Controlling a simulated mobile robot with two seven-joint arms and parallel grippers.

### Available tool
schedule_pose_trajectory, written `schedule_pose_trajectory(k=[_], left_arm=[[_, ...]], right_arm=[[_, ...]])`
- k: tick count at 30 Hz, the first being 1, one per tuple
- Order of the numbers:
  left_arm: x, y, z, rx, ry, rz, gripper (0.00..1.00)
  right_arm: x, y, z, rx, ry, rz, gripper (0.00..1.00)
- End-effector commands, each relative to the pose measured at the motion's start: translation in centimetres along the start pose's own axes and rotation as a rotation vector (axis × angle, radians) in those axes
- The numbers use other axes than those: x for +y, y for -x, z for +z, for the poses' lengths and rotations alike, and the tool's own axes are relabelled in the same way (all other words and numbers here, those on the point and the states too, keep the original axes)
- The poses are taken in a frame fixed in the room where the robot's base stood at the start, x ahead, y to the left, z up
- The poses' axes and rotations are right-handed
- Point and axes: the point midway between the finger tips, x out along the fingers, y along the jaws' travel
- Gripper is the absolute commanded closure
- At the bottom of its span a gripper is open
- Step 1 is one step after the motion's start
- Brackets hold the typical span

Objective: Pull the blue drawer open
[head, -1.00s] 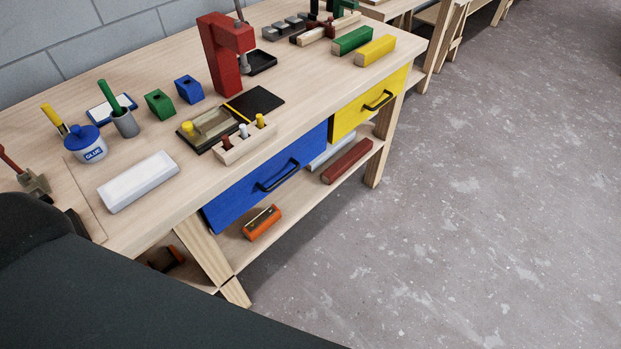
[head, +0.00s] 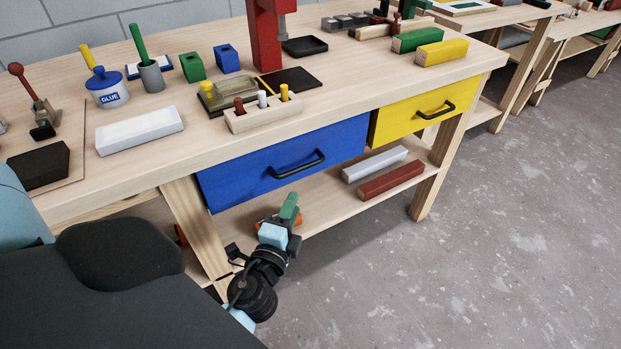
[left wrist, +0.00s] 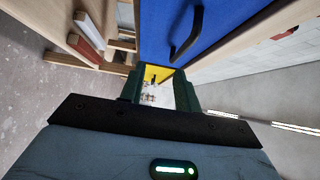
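The blue drawer (head: 235,176) sits under the bench top and looks shut, its front in line with the bench. Its black bar handle (head: 298,165) is clear of any gripper. My left gripper (head: 290,205) is below and in front of the drawer, lower than the handle, touching neither. In the left wrist view, the blue front (left wrist: 160,20) and the handle (left wrist: 187,38) show beyond my left gripper (left wrist: 158,88). Its two dark green fingers are apart with nothing between them. My right gripper is not in view.
A yellow drawer (head: 405,116) is to the right. On the lower shelf (head: 330,190) lie a grey batten (head: 375,164), a red batten (head: 391,181) and an orange block, mostly hidden behind my gripper. A bench leg (head: 196,225) stands left. The floor in front is clear.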

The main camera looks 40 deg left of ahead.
Motion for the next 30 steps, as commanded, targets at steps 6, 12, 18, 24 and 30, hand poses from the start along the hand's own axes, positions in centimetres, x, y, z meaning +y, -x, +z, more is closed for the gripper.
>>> schedule_pose_trajectory(k=[6, 12, 18, 24, 30], left_arm=[[-2.2, -2.3, -0.1, -0.036, -0.127, -0.105, 0.68], [-2.6, -2.5, -0.1, -0.039, -0.137, -0.113, 0.68], [-3.0, -4.4, -0.1, -0.038, -0.135, -0.115, 0.68], [-3.3, -7.4, 0.0, -0.038, -0.135, -0.113, 0.68], [-3.4, -9.5, 0.1, -0.038, -0.134, -0.111, 0.68]], right_arm=[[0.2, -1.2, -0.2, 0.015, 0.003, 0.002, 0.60], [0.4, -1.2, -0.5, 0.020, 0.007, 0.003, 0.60], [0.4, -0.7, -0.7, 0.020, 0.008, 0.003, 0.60], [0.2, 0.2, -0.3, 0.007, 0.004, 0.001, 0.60], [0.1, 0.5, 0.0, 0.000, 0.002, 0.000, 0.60]])
